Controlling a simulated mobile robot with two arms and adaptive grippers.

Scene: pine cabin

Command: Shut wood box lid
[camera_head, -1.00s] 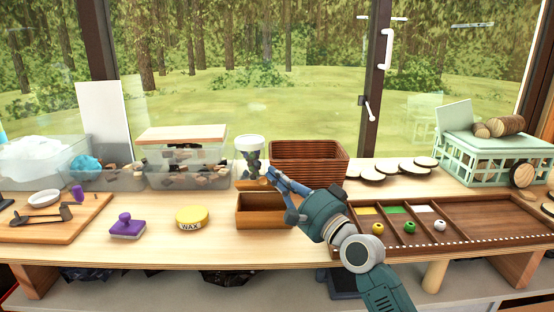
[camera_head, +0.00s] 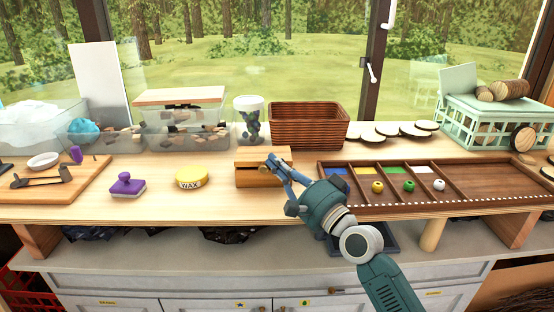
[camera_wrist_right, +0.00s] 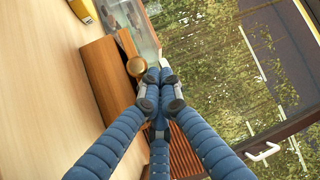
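The small wood box (camera_head: 250,180) sits near the front of the bench in the head view. Its lid (camera_head: 252,155) lies low over the box and covers the inside, with a round knob on its front. The wrist view shows the box (camera_wrist_right: 103,75) and the knob (camera_wrist_right: 136,66), with a dark gap between lid and box. My right gripper (camera_head: 272,161) is at the lid's front; in the wrist view its fingertips (camera_wrist_right: 159,76) are together just beside the knob, holding nothing. Whether they touch the lid cannot be told. My left gripper is out of view.
A yellow wax tin (camera_head: 191,178) and a purple-handled stamp (camera_head: 126,186) stand left of the box. A woven basket (camera_head: 308,126) and a jar (camera_head: 250,119) stand behind it. A compartment tray (camera_head: 470,188) with small balls lies close on the right.

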